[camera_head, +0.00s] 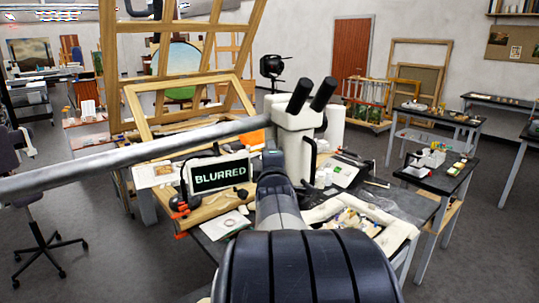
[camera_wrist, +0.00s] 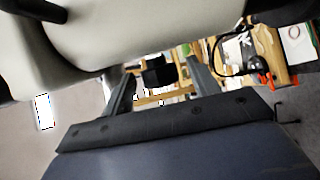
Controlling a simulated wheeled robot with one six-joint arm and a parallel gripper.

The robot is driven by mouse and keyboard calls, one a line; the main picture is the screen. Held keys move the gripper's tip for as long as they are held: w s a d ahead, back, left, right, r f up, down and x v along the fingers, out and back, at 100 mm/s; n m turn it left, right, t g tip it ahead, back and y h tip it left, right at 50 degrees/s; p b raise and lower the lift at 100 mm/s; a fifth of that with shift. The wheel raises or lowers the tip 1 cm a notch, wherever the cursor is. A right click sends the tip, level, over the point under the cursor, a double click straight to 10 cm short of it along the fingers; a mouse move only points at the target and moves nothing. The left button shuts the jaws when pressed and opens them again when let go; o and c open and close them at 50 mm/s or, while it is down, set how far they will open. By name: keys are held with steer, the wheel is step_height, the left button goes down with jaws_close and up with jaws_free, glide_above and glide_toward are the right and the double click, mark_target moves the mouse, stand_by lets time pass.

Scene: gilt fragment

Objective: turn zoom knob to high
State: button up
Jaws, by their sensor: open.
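The white microscope (camera_head: 296,140) with two black eyepieces stands on the dark worktable beyond my arm. In the wrist view its pale body (camera_wrist: 140,35) fills the top, tilted and very close. A black knob (camera_wrist: 158,71) shows just below that body, between my fingers; I cannot read any zoom marking on it. My gripper (camera_wrist: 163,75) is open, one finger on each side of the knob, with no clear contact visible. In the head view my arm hides most of the gripper and the knob.
A small screen (camera_head: 220,175) reading "BLURRED" stands left of the microscope. A grey bar (camera_head: 130,160) crosses the left of the head view. A large wooden easel (camera_head: 190,30) stands behind the table. A pale frame (camera_head: 385,222) lies at the table's right.

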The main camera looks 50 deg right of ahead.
steer(key=c, duration=1)
steer(key=shift+f+b, duration=0.25)
steer(key=shift+b, duration=0.65)
